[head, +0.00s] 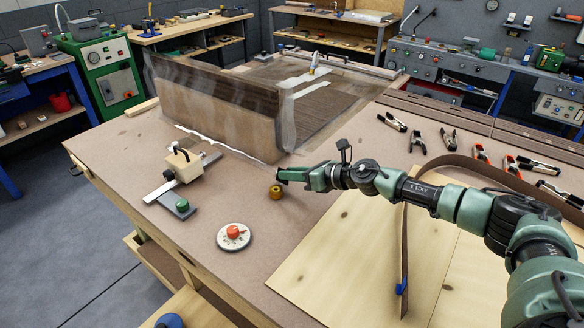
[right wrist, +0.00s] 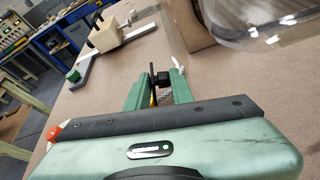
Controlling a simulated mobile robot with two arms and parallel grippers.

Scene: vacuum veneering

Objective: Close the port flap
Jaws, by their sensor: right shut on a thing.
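My right gripper (head: 280,175) reaches in from the right, low over the bench in front of the clear bag. It also shows in the right wrist view (right wrist: 163,85), where its fingers are closed around a small dark part. I cannot tell whether that part is the port flap. A brass-coloured knob (head: 276,191) sits just below the fingertips. The clear bag (head: 286,120) covers a brown panel (head: 215,105) standing on edge, and its film also shows in the right wrist view (right wrist: 275,28). My left gripper is not in view.
A cream block tool (head: 183,163) on a metal strip and a dial with a red knob (head: 234,236) stand on the bench (head: 130,145). Several clamps (head: 449,140) lie at the right. Pale boards (head: 340,265) and a brown strip (head: 404,240) lie under my right arm.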

